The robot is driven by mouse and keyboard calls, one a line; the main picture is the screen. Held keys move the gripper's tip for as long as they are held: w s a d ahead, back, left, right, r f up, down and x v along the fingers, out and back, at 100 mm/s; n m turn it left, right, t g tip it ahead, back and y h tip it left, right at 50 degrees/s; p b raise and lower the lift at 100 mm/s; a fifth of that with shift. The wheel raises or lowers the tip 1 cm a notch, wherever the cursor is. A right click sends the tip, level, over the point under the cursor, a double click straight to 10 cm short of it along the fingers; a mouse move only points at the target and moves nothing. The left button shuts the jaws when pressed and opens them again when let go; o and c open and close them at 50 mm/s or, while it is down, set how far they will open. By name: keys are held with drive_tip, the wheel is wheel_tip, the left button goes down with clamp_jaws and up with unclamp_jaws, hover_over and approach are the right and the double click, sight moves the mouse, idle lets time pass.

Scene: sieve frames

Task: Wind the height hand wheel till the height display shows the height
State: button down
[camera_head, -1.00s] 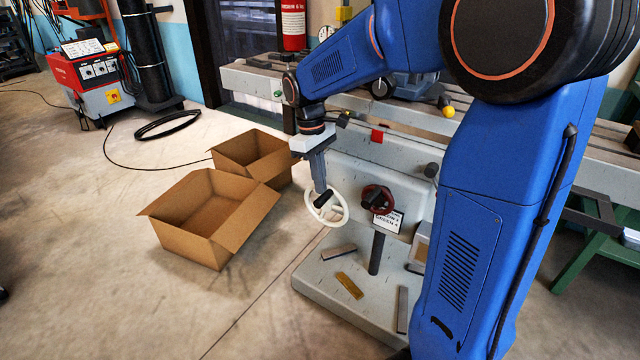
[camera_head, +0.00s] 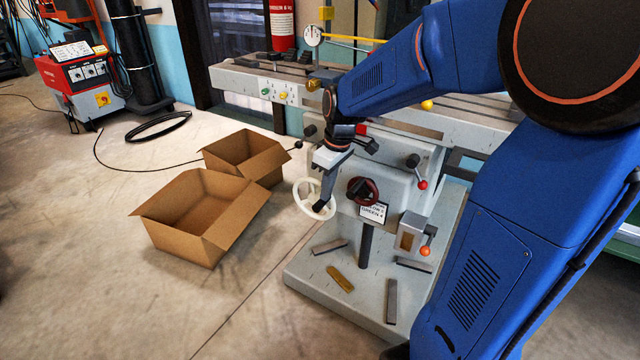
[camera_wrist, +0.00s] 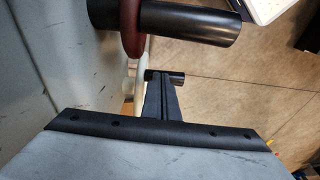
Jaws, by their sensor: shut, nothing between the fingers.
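A white hand wheel (camera_head: 301,196) stands on the front of a grey machine, with a red hand wheel (camera_head: 374,187) to its right. A small card (camera_head: 373,211) with print hangs below the red wheel; I cannot read it all. My gripper (camera_head: 321,203) is shut and points down at the right side of the white wheel, hiding part of it. In the wrist view the shut fingers (camera_wrist: 163,88) lie close to a black handle (camera_wrist: 175,76) beside the white rim (camera_wrist: 141,85). I cannot tell whether they touch. No height reading is legible.
The red wheel's black handle (camera_wrist: 195,22) sticks out near my gripper. Two open cardboard boxes (camera_head: 195,250) stand on the floor to the left. A grey box with an orange-knobbed lever (camera_head: 410,234) is to the right. Loose bars (camera_head: 340,278) lie on the machine's base (camera_head: 310,285).

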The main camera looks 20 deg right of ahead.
drive_tip(key=shift+s+d+f, duration=0.45)
drive_tip(key=shift+s+f, duration=0.1)
drive_tip(key=shift+f, duration=0.2)
drive_tip(key=shift+s+d+f, duration=0.4)
drive_tip(key=shift+s+f, duration=0.15)
drive_tip(key=shift+f, duration=0.2)
wheel_tip(320, 180, up, 25)
drive_tip(key=n+g, duration=0.1)
drive_tip(key=n, duration=1.7)
hover_over(322, 203)
drive_tip(key=s, duration=0.1)
drive_tip(key=shift+h, duration=0.3)
drive_tip(key=f, duration=2.4)
drive_tip(key=shift+a+f, duration=0.15)
drive_tip(key=shift+a, duration=0.05)
